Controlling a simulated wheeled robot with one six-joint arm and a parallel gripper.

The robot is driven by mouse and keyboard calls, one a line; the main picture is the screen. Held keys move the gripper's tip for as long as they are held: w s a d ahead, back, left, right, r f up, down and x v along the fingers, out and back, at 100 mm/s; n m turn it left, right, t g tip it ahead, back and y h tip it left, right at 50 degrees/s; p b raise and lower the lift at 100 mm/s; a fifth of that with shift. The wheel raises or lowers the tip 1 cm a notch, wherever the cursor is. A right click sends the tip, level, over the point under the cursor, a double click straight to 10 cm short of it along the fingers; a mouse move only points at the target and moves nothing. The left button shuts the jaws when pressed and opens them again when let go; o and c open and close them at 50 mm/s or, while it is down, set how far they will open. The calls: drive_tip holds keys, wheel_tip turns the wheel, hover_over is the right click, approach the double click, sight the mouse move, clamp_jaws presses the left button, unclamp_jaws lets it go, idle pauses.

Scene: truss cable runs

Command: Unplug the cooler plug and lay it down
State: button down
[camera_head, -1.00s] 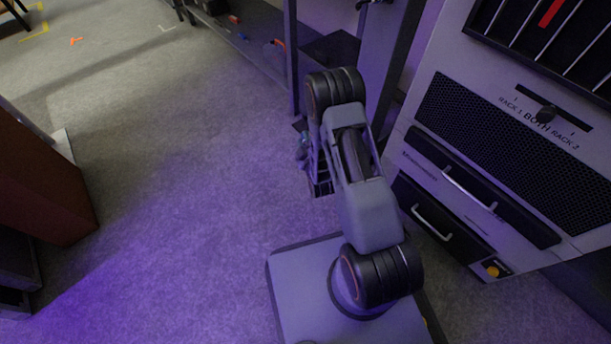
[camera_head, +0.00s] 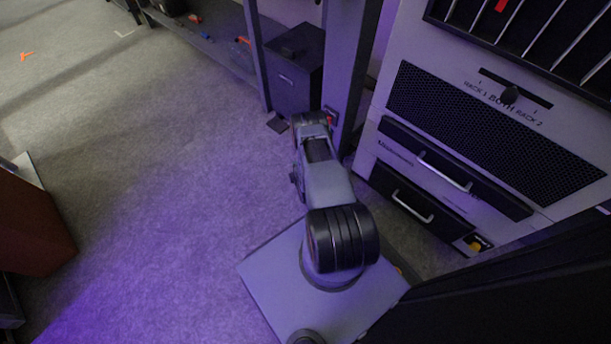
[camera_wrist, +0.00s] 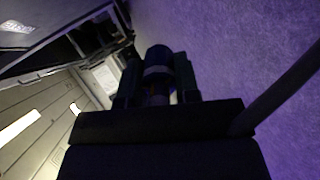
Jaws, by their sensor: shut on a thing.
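In the wrist view my gripper (camera_wrist: 158,80) is shut on a dark round plug (camera_wrist: 157,60) with a paler grey band. One dark finger stands on each side of it. I take this to be the cooler plug; the dim light hides its details. A dark cable-like bar (camera_wrist: 285,90) runs up the right side of that view. In the head view my arm reaches toward the rack's post, and its own links hide the gripper and plug. Whether the plug touches a socket cannot be told.
A grey equipment cabinet (camera_head: 395,158) with drawers stands at the right. A dark box (camera_head: 290,75) sits behind a rack post (camera_head: 257,55). A small red part (camera_head: 330,120) shows beside my arm. A brown cabinet (camera_head: 35,225) is at the left. Carpet (camera_head: 150,190) between is clear.

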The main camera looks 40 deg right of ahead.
drive_tip(key=shift+g, duration=0.4)
drive_tip(key=shift+s+d+f+b, duration=0.45)
drive_tip(key=shift+f+b, duration=0.5)
drive_tip(key=shift+f, duration=0.95)
drive_tip(key=shift+s+d+f+b, duration=0.25)
drive_tip(key=shift+s+f+b, duration=0.6)
drive_tip(key=shift+f, duration=1.05)
drive_tip(key=shift+s+d+f+b, duration=0.35)
drive_tip(key=shift+f+b, duration=0.75)
drive_tip(key=shift+f, duration=0.8)
drive_tip(key=c, duration=0.8)
unclamp_jaws()
drive_tip(key=shift+s+a, duration=0.1)
drive_tip(key=shift+s, duration=0.05)
